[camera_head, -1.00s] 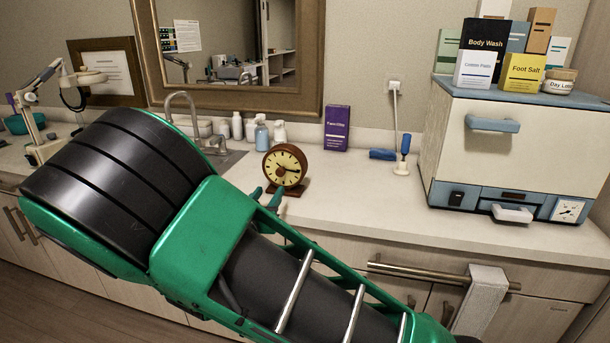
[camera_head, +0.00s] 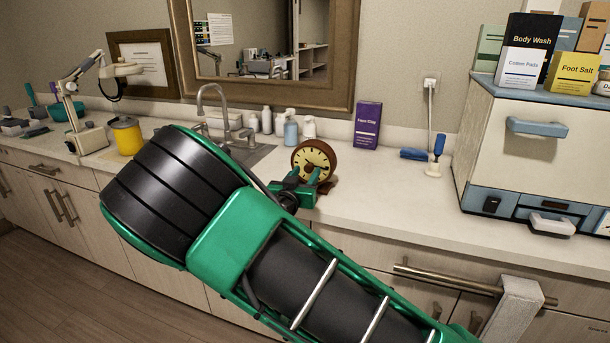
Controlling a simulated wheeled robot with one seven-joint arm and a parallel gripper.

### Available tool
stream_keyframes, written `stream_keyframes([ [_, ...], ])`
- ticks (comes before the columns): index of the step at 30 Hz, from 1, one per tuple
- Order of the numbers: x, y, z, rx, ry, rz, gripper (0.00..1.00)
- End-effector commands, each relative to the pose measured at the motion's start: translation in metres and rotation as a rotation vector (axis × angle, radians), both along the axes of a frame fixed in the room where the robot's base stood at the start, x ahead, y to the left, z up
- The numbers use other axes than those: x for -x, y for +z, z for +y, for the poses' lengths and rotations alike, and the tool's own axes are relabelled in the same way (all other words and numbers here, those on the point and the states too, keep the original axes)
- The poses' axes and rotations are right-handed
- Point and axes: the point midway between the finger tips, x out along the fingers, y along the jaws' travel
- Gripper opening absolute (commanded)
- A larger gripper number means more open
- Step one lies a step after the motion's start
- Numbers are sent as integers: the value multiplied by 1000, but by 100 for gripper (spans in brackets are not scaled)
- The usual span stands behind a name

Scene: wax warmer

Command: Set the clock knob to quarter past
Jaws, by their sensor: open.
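The clock (camera_head: 314,152) is round, with a brown case and a cream face with dark marks, and stands upright on the counter. My gripper (camera_head: 304,174) is green and open, with its two fingers pointing up at the lower part of the clock face. The fingers overlap the face in this view; I cannot tell whether they touch it. The knob at the middle of the face is mostly hidden behind the fingers, and where the hand points is too small to tell clearly.
A purple box (camera_head: 367,126) stands right of the clock. Several bottles and the sink tap (camera_head: 215,105) are behind and left. A white and blue cabinet (camera_head: 520,160) bears boxes at right. A yellow canister (camera_head: 127,136) stands left.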

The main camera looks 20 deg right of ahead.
Motion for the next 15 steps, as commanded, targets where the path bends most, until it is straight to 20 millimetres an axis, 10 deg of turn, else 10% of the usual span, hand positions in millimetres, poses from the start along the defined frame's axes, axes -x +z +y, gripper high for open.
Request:
stream_keyframes([
  [13,-9,0,-7,0,0,0,42],
  [15,-9,0,-7,0,0,0,27],
])
